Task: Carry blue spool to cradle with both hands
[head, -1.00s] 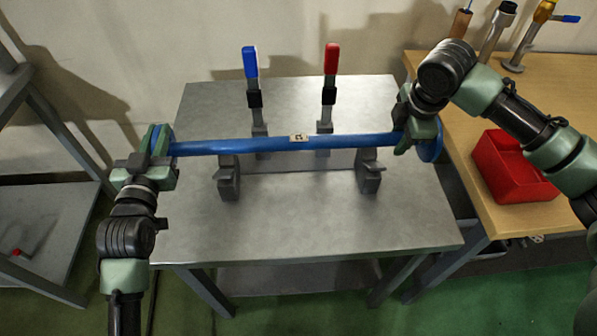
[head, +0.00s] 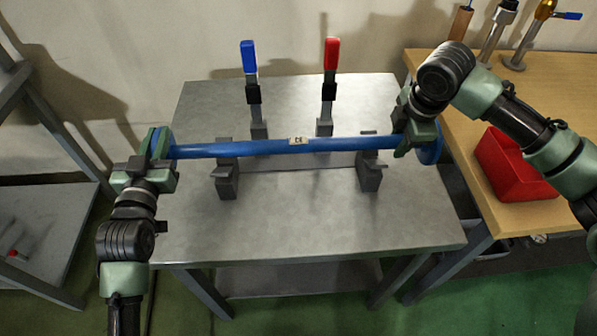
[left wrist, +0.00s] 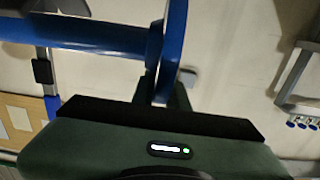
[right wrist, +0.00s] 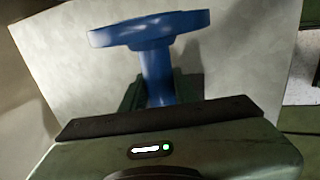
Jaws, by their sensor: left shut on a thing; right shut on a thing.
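The blue spool (head: 250,147) is a long blue tube with a disc flange at each end and a small pale label near its middle. My left gripper (head: 157,155) is shut on its left end, by the flange, which also shows in the left wrist view (left wrist: 172,45). My right gripper (head: 415,130) is shut on its right end, just inside the flange, seen in the right wrist view (right wrist: 150,32). The cradle is two grey supports, a left one (head: 226,178) and a right one (head: 370,175). The tube crosses over both; whether it touches them I cannot tell.
The grey metal table (head: 300,225) is clear in front. A blue-handled clamp (head: 250,60) and a red-handled clamp (head: 330,56) stand upright behind the tube. A wooden bench (head: 560,90) with a red bin (head: 512,165) is at right, a grey shelf (head: 45,215) at left.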

